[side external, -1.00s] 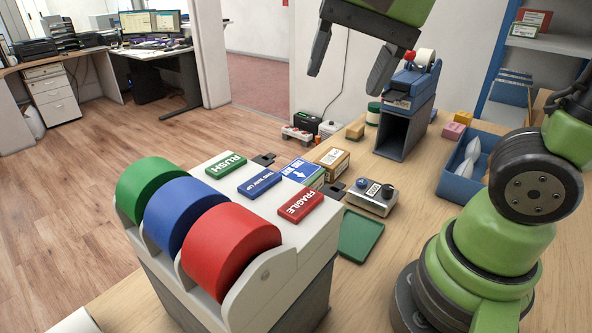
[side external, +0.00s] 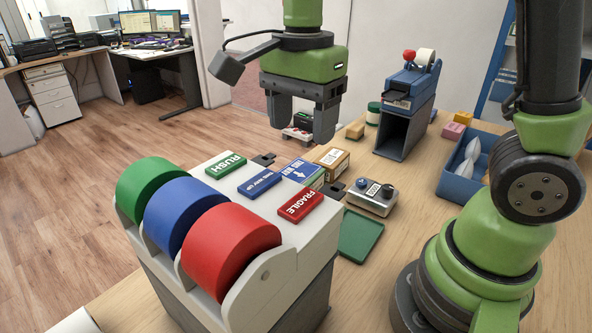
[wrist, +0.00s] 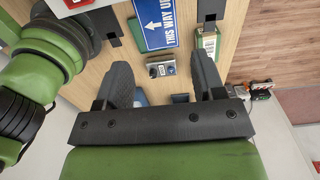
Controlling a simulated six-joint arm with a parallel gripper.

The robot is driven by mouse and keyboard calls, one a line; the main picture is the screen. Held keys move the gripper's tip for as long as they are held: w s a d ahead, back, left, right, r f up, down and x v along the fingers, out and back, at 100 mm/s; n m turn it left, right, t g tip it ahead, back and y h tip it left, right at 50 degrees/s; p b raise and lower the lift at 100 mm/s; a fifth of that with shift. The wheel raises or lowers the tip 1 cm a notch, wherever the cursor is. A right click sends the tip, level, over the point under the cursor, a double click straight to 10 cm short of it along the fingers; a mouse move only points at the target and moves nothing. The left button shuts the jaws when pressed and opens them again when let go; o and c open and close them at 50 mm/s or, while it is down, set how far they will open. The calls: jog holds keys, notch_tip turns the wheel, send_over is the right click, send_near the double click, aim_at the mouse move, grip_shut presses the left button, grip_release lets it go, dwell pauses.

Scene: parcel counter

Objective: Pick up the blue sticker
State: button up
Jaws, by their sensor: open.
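The blue sticker (side external: 300,171) reads THIS WAY UP with a white arrow. It lies at the far edge of the white label dispenser (side external: 225,238), between two dark tabs. It also shows large at the top of the wrist view (wrist: 155,24), partly cut off by the frame. My gripper (side external: 301,128) is open and empty, pointing down above and behind the sticker in the side view. In the wrist view its fingers (wrist: 162,68) are apart, with the sticker ahead of them. A smaller blue plate (side external: 259,182) sits on the dispenser's top.
Red FRAGILE (side external: 300,205) and green RUSH (side external: 225,165) plates flank the blue plate. A grey device with knobs (side external: 371,197), a green tray (side external: 361,235), a brown box (side external: 331,160) and a tape stand (side external: 403,120) are nearby. A blue bin (side external: 457,188) stands at right.

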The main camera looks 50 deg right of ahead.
aim_at(302, 168)
jog(key=shift+f, duration=3.05)
jog(key=c, duration=0.5)
jog(key=shift+o, duration=0.2)
